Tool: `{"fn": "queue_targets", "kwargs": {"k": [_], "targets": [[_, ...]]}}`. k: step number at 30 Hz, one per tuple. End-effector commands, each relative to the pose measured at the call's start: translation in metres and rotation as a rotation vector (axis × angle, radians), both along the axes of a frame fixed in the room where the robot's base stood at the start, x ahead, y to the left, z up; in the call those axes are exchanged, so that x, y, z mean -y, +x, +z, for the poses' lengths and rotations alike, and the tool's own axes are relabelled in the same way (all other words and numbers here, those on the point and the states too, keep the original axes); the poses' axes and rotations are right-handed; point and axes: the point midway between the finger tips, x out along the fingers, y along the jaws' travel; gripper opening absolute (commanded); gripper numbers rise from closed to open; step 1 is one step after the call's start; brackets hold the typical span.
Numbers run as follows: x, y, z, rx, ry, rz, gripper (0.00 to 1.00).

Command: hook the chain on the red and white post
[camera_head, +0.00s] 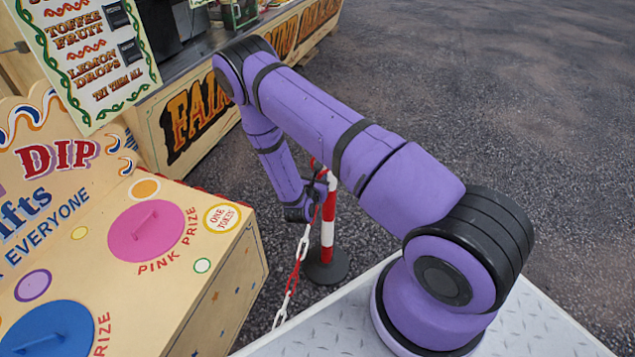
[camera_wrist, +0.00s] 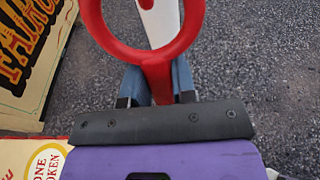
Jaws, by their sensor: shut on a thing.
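The red and white post (camera_head: 328,232) stands upright on a round dark base, right behind my gripper (camera_head: 312,195) in the head view; its top is partly hidden by my arm. The red and white chain (camera_head: 298,258) hangs slack from near my gripper, down past the counter's side. In the wrist view, my gripper (camera_wrist: 157,86) is shut on the stem of a red ring (camera_wrist: 155,58), which seems to be the chain's end. A white and red length of the post (camera_wrist: 156,18) shows through the ring. I cannot tell whether the ring is around the post or only in front of it.
A wooden prize counter (camera_head: 225,270) with round coloured lids stands at the left, close to the chain. A painted fairground stall (camera_head: 200,105) with a sweets sign (camera_head: 85,55) is behind it. Open asphalt (camera_head: 510,90) lies to the right.

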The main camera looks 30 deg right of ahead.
Motion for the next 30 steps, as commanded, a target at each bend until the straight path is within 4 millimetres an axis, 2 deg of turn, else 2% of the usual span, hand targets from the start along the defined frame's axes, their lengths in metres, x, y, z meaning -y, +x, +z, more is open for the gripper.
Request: {"fn": "queue_targets", "kwargs": {"k": [23, 30], "targets": [[0.032, 0.025, -0.004, 0.001, 0.0, 0.0, 0.0], [0.038, 0.029, -0.013, 0.001, -0.001, 0.0, 0.0]]}}
